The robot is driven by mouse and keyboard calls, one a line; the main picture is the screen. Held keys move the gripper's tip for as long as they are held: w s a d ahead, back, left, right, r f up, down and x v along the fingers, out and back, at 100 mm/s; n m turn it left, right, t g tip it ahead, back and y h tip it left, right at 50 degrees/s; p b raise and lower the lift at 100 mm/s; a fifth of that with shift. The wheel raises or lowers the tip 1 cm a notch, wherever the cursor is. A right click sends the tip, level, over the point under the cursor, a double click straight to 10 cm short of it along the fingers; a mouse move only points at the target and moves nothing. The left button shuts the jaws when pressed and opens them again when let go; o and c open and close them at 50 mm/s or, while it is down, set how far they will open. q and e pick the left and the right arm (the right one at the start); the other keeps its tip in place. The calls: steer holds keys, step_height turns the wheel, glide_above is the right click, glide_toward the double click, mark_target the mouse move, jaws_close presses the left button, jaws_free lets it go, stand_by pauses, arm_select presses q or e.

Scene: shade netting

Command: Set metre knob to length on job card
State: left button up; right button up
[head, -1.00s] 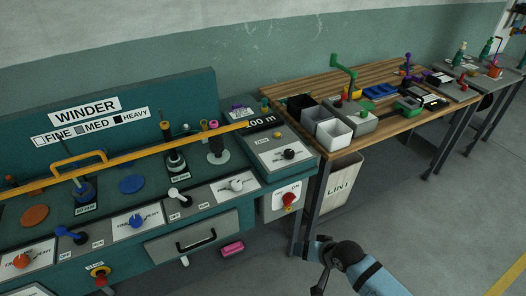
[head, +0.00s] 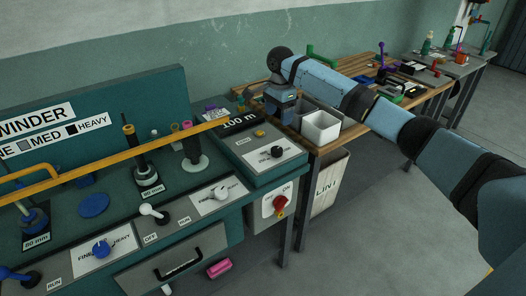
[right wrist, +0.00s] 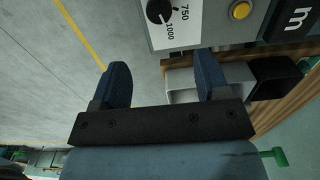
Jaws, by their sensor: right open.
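The metre knob (head: 277,152) is a black dial on a pale plate at the right end of the winder bench. It also shows at the top of the right wrist view (right wrist: 158,12), beside the scale marks 750 and 1000. The dark display (head: 238,121) behind it reads 100 m. My right gripper (head: 284,117) is above and behind the knob panel, pointing down, apart from the knob. I cannot make out a readable job card. My left gripper is not in view.
A yellow button (head: 259,133) sits near the display. A yellow bar (head: 110,157) crosses above the bench. A red switch (head: 280,205) is on the bench front. White and dark bins (head: 321,127) stand on the wooden table, close to my gripper. A lint bin (head: 327,185) is below.

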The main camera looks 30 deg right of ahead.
mark_target(278, 149)
step_height(278, 149, down, 14)
steer(key=shift+s+r+b, duration=0.1)
steer(key=shift+r+b, duration=0.05)
steer(key=shift+b, duration=0.65)
steer(key=shift+r, duration=0.1)
steer(key=c, duration=0.9)
